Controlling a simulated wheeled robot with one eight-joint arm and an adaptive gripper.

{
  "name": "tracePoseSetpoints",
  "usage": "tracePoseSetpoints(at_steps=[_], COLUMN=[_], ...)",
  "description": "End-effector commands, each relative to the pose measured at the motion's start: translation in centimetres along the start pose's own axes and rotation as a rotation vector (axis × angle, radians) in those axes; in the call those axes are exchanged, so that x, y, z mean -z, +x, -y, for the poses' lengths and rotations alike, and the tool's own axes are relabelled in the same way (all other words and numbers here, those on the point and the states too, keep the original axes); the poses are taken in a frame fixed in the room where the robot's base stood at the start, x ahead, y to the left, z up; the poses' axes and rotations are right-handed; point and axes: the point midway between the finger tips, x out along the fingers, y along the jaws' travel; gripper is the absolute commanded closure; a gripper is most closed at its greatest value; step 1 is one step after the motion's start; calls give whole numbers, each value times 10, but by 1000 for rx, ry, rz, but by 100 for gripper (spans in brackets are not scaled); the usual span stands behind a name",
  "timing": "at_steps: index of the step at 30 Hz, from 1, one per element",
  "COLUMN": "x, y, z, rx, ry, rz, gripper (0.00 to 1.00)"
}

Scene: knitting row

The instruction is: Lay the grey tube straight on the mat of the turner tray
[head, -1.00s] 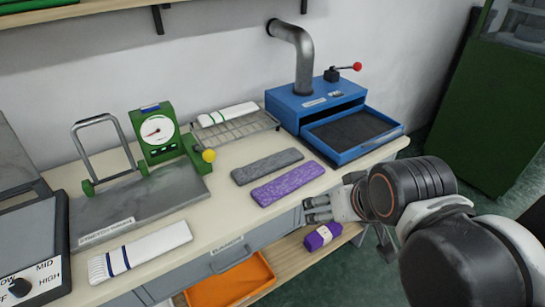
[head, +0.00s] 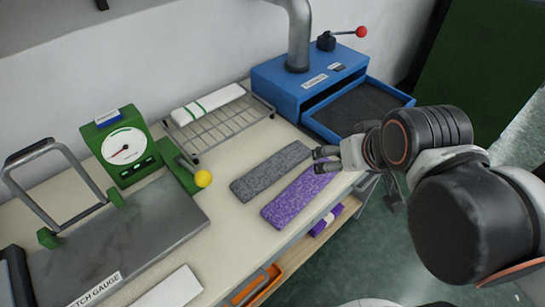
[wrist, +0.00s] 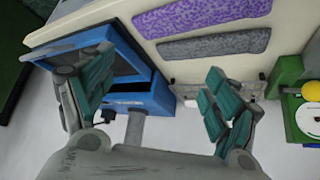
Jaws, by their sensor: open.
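The grey tube (head: 271,171) lies flat on the bench, with the purple tube (head: 300,196) beside it on the near side. Both also show in the wrist view, the grey tube (wrist: 216,43) below the purple tube (wrist: 200,15). The turner tray (head: 364,137) is pulled out of the blue turner (head: 310,85) at the back right, and its dark mat (head: 357,106) is bare. My gripper (head: 320,161) is open and empty, its fingers beside the purple tube's right end in the head view. The wrist view shows its two green-padded fingers (wrist: 155,95) wide apart.
A wire rack (head: 228,124) holding a white tube (head: 208,103) stands behind the grey tube. The green stretch gauge (head: 125,150) with a yellow knob is at left. A purple bundle (head: 326,219) and an orange bin (head: 262,284) sit below the bench top.

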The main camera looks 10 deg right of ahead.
Motion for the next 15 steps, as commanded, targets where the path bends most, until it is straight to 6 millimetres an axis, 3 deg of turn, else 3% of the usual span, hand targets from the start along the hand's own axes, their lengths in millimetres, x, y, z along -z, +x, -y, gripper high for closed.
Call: tracePoseSetpoints(at_steps=[15], x=[36], y=[-3], z=[13], rx=[13], ry=[151], rz=[73], gripper=[18])
